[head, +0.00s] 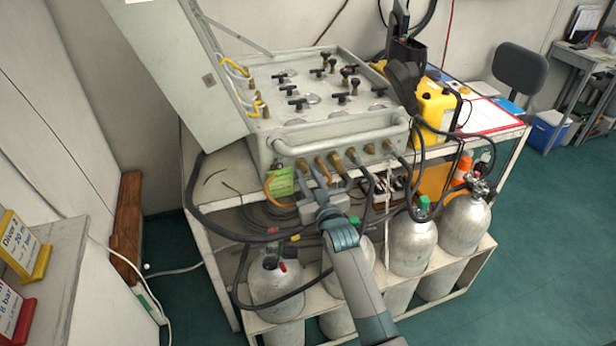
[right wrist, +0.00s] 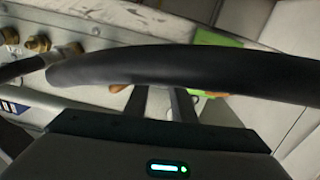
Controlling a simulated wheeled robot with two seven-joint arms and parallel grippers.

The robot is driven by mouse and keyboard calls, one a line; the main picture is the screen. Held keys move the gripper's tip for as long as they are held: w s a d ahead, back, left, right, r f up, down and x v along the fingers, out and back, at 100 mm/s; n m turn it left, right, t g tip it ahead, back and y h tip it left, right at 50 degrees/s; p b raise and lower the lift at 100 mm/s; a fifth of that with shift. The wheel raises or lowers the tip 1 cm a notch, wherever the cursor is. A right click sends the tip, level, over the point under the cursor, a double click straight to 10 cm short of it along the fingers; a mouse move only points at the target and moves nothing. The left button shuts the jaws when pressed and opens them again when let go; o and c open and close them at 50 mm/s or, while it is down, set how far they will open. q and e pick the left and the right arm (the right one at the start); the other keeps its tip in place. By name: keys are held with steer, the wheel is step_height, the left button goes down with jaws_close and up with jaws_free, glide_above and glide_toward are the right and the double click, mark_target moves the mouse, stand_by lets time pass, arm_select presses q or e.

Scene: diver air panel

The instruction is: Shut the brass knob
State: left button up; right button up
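The grey air panel (head: 318,92) carries several small knobs on its top face. Some have brass stems, such as the brass-stemmed knob (head: 354,84) and another at the back (head: 325,57); which one the task means I cannot tell. A row of brass fittings (head: 320,163) lines the panel's front edge, with hoses on some. My right gripper (head: 313,184) is at this front edge, below the fittings and away from the top knobs. In the right wrist view its two fingers (right wrist: 160,104) stand apart, with their tips hidden behind a black hose (right wrist: 190,66). My left gripper is not in view.
The panel's raised lid (head: 180,65) stands at the left. A green tag (head: 281,182) hangs beside my gripper. Grey cylinders (head: 412,243) stand on the rack below, with loose hoses around. A yellow case (head: 436,105) is at the right. Open floor (head: 540,230) lies further right.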

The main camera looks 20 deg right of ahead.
jaws_close()
